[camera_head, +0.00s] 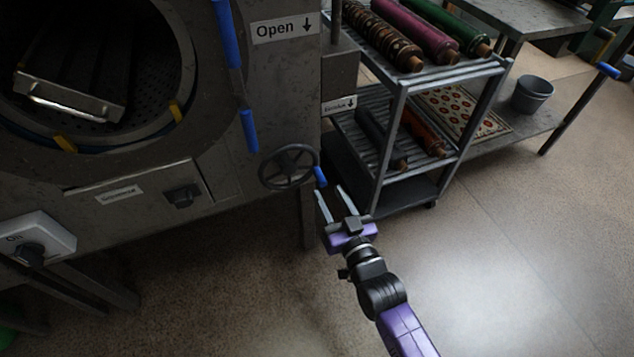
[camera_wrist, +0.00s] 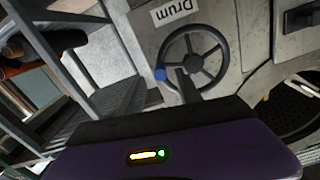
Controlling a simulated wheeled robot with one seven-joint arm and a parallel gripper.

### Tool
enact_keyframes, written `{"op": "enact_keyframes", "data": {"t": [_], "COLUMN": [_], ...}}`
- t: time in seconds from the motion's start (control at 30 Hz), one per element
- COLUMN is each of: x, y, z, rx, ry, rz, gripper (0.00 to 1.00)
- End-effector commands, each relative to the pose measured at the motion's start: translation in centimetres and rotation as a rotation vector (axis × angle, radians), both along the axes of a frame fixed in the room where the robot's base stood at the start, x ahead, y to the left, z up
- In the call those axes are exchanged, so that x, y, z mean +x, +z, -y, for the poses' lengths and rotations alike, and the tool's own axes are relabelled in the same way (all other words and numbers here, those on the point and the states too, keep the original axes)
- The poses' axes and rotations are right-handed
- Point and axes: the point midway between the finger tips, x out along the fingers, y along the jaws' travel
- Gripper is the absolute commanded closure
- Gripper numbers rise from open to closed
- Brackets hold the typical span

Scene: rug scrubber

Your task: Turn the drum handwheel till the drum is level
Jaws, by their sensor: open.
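The drum handwheel (camera_head: 289,166) is a dark spoked wheel on the front of the grey machine, with a blue knob (camera_head: 320,176) at its right rim. In the wrist view the wheel (camera_wrist: 194,57) shows below a "Drum" label (camera_wrist: 177,11), its blue knob (camera_wrist: 161,74) at the left rim. The drum (camera_head: 95,62) shows inside the round opening, and the metal-edged piece within it (camera_head: 68,96) looks tilted. My gripper (camera_head: 332,190) is open and empty, its fingertips just below and beside the blue knob. Whether a finger touches it I cannot tell.
A rolling rack (camera_head: 455,72) with rolled rugs stands close to the right of the wheel. A grey bucket (camera_head: 532,94) sits on a low shelf farther right. Blue handles (camera_head: 249,131) stick out above the wheel. The floor (camera_head: 500,260) at the lower right is clear.

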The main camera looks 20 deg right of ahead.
Motion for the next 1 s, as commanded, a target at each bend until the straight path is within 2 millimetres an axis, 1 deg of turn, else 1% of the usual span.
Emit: {"op": "enact_keyframes", "data": {"t": [0.03,0.1,0.2,0.33,0.5,0.73,0.77,0.9,0.97,1.0], "x": [0.9,2.1,3.6,5.0,5.9,6.0,5.9,5.9,5.9,5.9], "y": [-0.1,-0.1,-0.1,-0.2,0.0,0.0,0.0,0.0,0.0,0.0], "z": [0.0,0.0,0.0,0.0,-0.1,0.0,0.0,0.0,0.0,0.0], "rx": [0.0,-0.001,-0.001,-0.001,-0.001,-0.001,-0.001,-0.001,-0.001,-0.001], "ry": [0.001,0.001,0.0,0.001,0.001,0.001,0.001,0.001,0.001,0.001], "rz": [0.003,0.002,0.003,0.001,0.001,0.001,0.001,0.0,0.001,0.001], "gripper": [0.59,0.59,0.59,0.59,0.59,0.59,0.61,0.88,1.0,1.0]}}
